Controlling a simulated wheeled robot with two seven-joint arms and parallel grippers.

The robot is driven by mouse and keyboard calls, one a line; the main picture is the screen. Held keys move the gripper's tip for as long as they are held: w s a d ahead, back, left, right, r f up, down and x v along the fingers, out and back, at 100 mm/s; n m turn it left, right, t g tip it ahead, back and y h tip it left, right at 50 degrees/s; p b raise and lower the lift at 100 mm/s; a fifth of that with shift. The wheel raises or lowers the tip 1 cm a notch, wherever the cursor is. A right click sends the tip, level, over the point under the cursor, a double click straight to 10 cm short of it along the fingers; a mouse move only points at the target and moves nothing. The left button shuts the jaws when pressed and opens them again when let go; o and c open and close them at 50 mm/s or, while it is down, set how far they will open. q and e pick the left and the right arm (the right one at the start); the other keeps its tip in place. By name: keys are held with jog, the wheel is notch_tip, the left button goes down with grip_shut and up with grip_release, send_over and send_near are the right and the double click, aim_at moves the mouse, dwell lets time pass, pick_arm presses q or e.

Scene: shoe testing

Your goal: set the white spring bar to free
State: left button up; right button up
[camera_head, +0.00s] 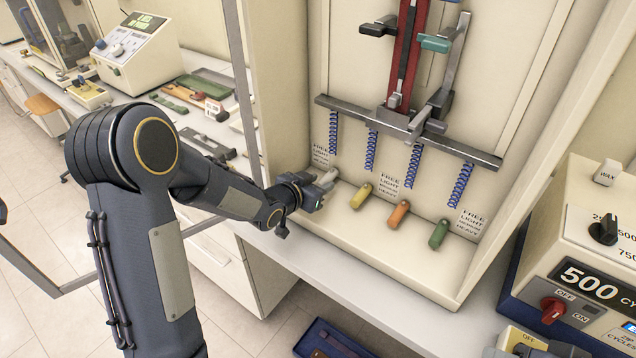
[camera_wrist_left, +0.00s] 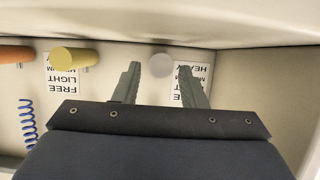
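The white spring bar (camera_head: 329,171) is the leftmost of the row of coloured bars on the cream cabinet, below a FREE/LIGHT/MEDIUM/HEAVY label (camera_head: 320,155). My left gripper (camera_head: 318,186) is right at it and partly covers it. In the left wrist view the round end of the white bar (camera_wrist_left: 161,65) shows between the tips of my left gripper (camera_wrist_left: 159,72). The two fingers stand apart, with visible gaps beside the bar. Which mark the bar points to I cannot tell. My right gripper is not in view.
A yellow bar (camera_head: 361,196), an orange bar (camera_head: 398,214) and a green bar (camera_head: 439,234) stand to the right. Blue springs (camera_head: 370,150) hang above from a metal crossbar (camera_head: 420,132). A cabinet post (camera_head: 285,90) rises close to my left wrist.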

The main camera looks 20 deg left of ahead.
pick_arm(q)
grip_shut()
jog(key=shift+w+r, duration=0.1)
jog(key=shift+r, duration=2.55)
jog(key=shift+o, duration=0.4)
grip_release()
jog(key=shift+r, duration=0.1)
jog(key=shift+o, duration=0.7)
jog(key=v, duration=0.8)
